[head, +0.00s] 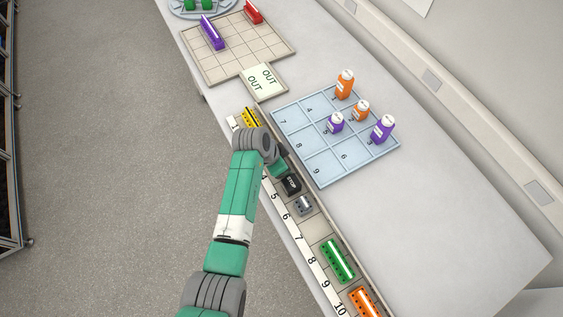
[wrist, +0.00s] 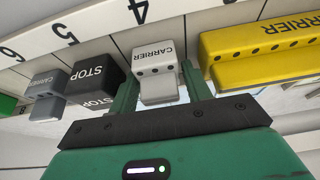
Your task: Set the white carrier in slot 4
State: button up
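The white carrier (wrist: 153,54) shows in the wrist view, label facing up, beside the number 4 on the strip. It stands in line with its neighbours and looks level with them. My gripper (wrist: 162,88) has one finger on each side of its narrower near part. A slim gap shows at the right finger; contact at the left cannot be told. In the head view my gripper (head: 279,168) is low over the numbered rail, and my arm hides the white carrier and slot 4.
The black STOP block (wrist: 97,76) is close on the left, at 5, with a grey carrier (wrist: 47,83) beyond it at 6. A yellow carrier (wrist: 262,54) is to the right. Green (head: 338,260) and orange (head: 365,302) carriers stand farther along. A blue tray (head: 322,170) with bottles lies alongside.

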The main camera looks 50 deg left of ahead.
jog(key=p+v, duration=0.2)
jog(key=v, duration=1)
jog(key=shift+r, duration=0.25)
jog(key=w+d+r+t+y, duration=0.25)
jog(key=w+r, duration=0.25)
jog(key=r, duration=0.3)
jog(key=w+d+r+t+y, duration=0.1)
jog(key=w+d+r+t, duration=0.2)
jog(key=w+r, duration=0.35)
jog(key=w+d+r+n+t, duration=0.1)
jog(key=d+r+t, duration=0.3)
jog(key=r, duration=0.6)
jog(key=d+r+t, duration=0.2)
jog(key=d+r, duration=0.5)
jog(key=r, duration=0.2)
jog(key=s+d+r+n+t+h, duration=0.1)
jog(key=s+d+r+t, duration=0.3)
jog(key=s+d+r, duration=0.3)
jog(key=s+d+r+n+t+h, duration=0.1)
jog(key=s+d+r+t, duration=0.4)
jog(key=r, duration=1.2)
jog(key=s+d, duration=0.2)
jog(key=d, duration=0.1)
jog(key=shift+s+d, duration=0.15)
jog(key=shift+s, duration=0.05)
